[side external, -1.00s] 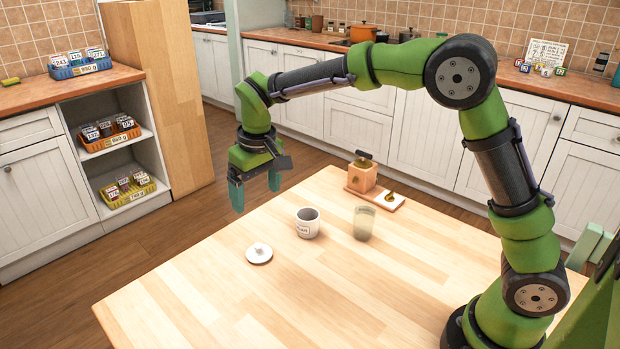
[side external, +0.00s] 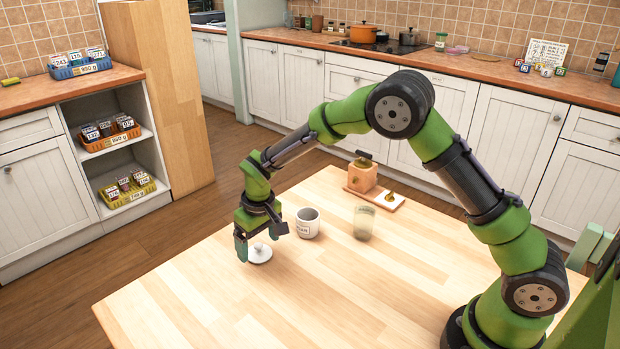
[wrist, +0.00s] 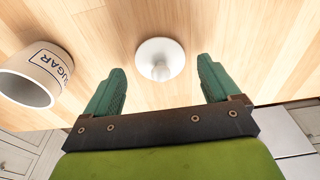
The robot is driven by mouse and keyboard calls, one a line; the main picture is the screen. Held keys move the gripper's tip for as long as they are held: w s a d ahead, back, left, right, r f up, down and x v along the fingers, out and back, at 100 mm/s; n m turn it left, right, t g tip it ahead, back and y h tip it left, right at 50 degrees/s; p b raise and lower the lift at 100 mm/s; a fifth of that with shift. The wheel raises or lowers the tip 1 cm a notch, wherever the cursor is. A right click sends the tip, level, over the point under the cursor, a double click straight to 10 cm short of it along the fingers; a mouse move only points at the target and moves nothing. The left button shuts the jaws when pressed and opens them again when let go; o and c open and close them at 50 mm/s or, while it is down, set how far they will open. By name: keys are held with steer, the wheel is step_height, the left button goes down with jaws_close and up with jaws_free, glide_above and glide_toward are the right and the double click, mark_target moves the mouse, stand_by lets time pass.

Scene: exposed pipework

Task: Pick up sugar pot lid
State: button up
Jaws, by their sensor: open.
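The sugar pot lid (side external: 260,254) is a white disc with a small knob, lying flat on the table, knob up. It also shows in the wrist view (wrist: 160,55), ahead of and between my fingertips. My gripper (side external: 257,248) is open and empty, low over the table at the lid. In the wrist view its two green fingers (wrist: 160,78) are spread wide, one on each side of the lid's knob, and nothing is between them. The white sugar pot (side external: 307,224) stands uncovered beside the lid; the wrist view shows its SUGAR label (wrist: 35,75).
A glass jar (side external: 363,223) stands right of the pot. A wooden block on a small board (side external: 370,185) sits at the table's back edge. The front of the wooden table (side external: 260,310) is clear.

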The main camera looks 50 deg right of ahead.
steer(key=shift+w+f, duration=0.1)
steer(key=shift+f, duration=0.55)
steer(key=c, duration=1.1)
steer(key=shift+c, duration=0.2)
